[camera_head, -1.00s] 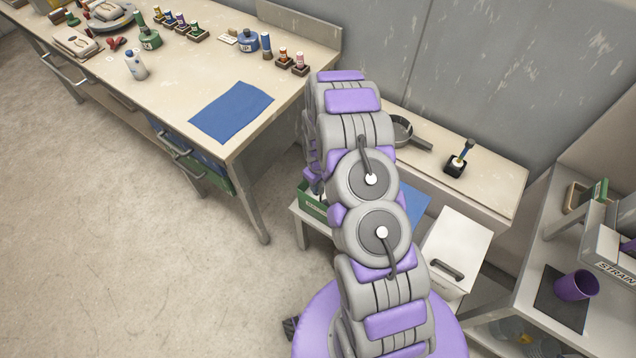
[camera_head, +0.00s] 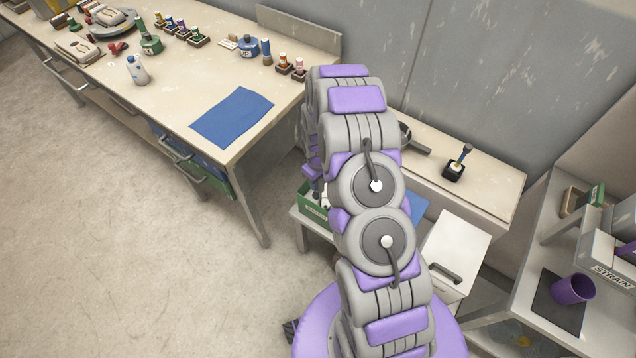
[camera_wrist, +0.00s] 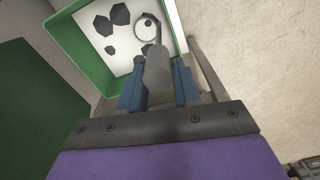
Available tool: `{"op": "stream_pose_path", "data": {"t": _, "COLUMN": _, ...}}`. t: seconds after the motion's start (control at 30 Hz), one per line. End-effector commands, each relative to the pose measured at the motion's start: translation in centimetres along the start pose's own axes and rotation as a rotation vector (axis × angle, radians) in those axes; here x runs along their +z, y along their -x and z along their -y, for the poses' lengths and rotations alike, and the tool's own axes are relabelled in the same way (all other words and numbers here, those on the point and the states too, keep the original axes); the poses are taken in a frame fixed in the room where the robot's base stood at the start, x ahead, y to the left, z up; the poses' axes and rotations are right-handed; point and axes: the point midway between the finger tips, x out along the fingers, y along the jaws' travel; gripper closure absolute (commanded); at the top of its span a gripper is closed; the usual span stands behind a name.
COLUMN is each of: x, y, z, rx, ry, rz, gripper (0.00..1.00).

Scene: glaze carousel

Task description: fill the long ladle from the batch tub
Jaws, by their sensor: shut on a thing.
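In the wrist view my gripper (camera_wrist: 158,82) has its blue fingers shut on the thick grey handle of the long ladle (camera_wrist: 157,64). The ladle's thin shank runs from the handle to a small round bowl over a green-walled tub (camera_wrist: 74,42). The tub has a white inside with several dark angular patches. I cannot tell whether the bowl touches the white surface or what it holds. In the head view a green box (camera_head: 313,208) shows partly beside my arm, which hides the gripper and ladle.
The workbench (camera_head: 170,85) at upper left carries a blue cloth (camera_head: 232,117) and several small bottles. A low shelf (camera_head: 495,185) behind my arm holds a brush in a dark block (camera_head: 455,170). A white lidded bin (camera_head: 455,245) and a purple cup (camera_head: 573,289) stand at right.

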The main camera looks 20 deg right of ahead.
Motion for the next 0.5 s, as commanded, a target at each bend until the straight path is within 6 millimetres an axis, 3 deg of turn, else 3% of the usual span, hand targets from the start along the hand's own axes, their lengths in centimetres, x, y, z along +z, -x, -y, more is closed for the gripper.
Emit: {"op": "stream_pose_path", "data": {"t": 0.5, "x": -0.1, "y": 4.4, "z": 0.0, "rx": 0.001, "ry": 0.0, "rz": -0.003, "gripper": 1.0}}
